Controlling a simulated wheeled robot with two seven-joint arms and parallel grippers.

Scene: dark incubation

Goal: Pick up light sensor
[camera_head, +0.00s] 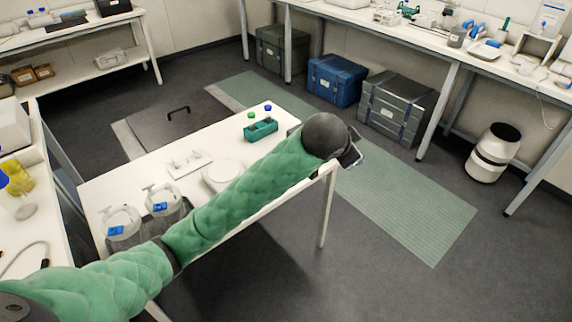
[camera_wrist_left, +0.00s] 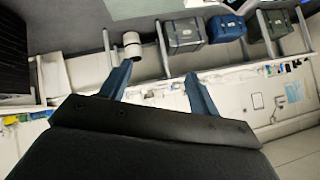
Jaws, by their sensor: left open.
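I cannot tell for sure which item is the light sensor. The low white table (camera_head: 130,178) holds a teal rack (camera_head: 260,130), small green and blue caps beside it, a flat white piece with small upright parts (camera_head: 189,164), a round white disc (camera_head: 222,174) and two clear jars (camera_head: 122,224) with blue labels. My left arm reaches across this table and hides part of it. My left gripper (camera_head: 354,154) is beyond the table's right end, mostly hidden behind the dark wrist. In the left wrist view its fingers (camera_wrist_left: 160,82) are apart, with nothing between them.
A long bench (camera_head: 440,60) with lab items runs along the back wall. Under it stand a dark green case (camera_head: 282,50), a blue case (camera_head: 334,80), a grey case (camera_head: 396,108) and a white bin (camera_head: 494,152). A green mat (camera_head: 400,205) lies on open floor.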

